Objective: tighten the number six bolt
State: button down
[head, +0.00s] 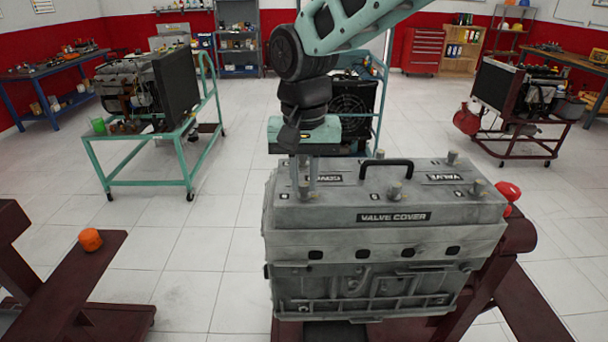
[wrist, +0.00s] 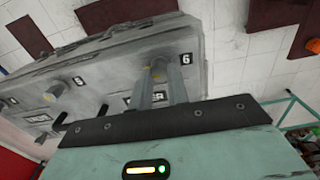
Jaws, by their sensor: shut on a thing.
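The grey engine block (head: 380,250) has a valve cover (head: 330,212) on top with several upright bolts and a black handle (head: 386,163). My gripper (head: 303,186) points down at the cover's left end. In the wrist view my gripper (wrist: 161,76) has its two fingers closed around the number six bolt (wrist: 158,65), beside the printed "6". The fingers hide part of this bolt. The number five bolt (wrist: 55,90) stands apart on the cover, near its "5" label.
More bolts stand at the cover's front middle (head: 394,191) and front right (head: 479,187). A dark red stand (head: 470,300) carries the engine. An orange object (head: 90,239) sits on another red frame at left. Open tiled floor (head: 200,270) lies between them.

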aim_at(304, 184)
jog(key=c, duration=1.3)
grip_release()
jog(key=shift+c, duration=0.2)
notch_tip(304, 184, up, 18)
jog(key=b, duration=0.2)
jog(key=shift+f+b, duration=0.25)
jog(key=shift+b, duration=0.05)
jog(key=s+d+f+n+b, duration=0.1)
jog(key=s+d+f+n, duration=0.3)
jog(key=s+f, duration=0.8)
jog(key=s+d+f+n+b, duration=0.1)
jog(key=s+d+f+n, duration=0.3)
jog(key=s+d+f, duration=0.3)
jog(key=s+f, duration=0.5)
jog(key=f, duration=0.1)
jog(key=shift+d+f+y, duration=0.25)
jog(key=shift+d+y, duration=0.05)
jog(key=shift+d, duration=0.05)
